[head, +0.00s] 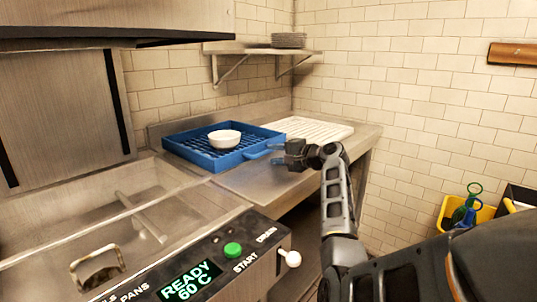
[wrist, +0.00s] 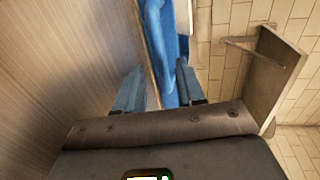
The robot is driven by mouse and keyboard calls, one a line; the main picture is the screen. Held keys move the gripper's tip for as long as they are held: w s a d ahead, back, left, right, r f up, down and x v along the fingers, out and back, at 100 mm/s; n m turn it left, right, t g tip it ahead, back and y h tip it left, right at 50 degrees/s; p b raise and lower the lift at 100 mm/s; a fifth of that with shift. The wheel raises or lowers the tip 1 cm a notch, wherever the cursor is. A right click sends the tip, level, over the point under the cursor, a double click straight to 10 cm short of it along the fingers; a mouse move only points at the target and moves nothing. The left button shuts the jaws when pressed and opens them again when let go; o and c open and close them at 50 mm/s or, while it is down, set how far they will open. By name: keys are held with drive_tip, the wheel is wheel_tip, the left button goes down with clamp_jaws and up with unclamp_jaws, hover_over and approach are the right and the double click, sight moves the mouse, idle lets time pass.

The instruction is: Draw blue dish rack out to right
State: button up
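The blue dish rack (head: 180,146) sits on the steel counter, with a white bowl (head: 224,138) in it. Its handle (head: 262,153) sticks out from the rack's right side. My gripper (head: 273,155) is just right of the handle, its fingers pointing left toward the rack. In the wrist view, the fingers of my gripper (wrist: 158,82) are spread apart. A blue part of the rack (wrist: 168,45) shows beyond and partly between them. I cannot tell whether either finger touches the handle.
A white ribbed drainboard mat (head: 312,129) lies behind on the counter. The open dishwasher basin (head: 120,215) with its control panel (head: 205,275) is at front left. A wall shelf (head: 262,50) holds stacked plates. Bare counter (head: 250,182) lies in front of the handle.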

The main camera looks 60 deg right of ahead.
drive_tip(key=shift+v, duration=1.25)
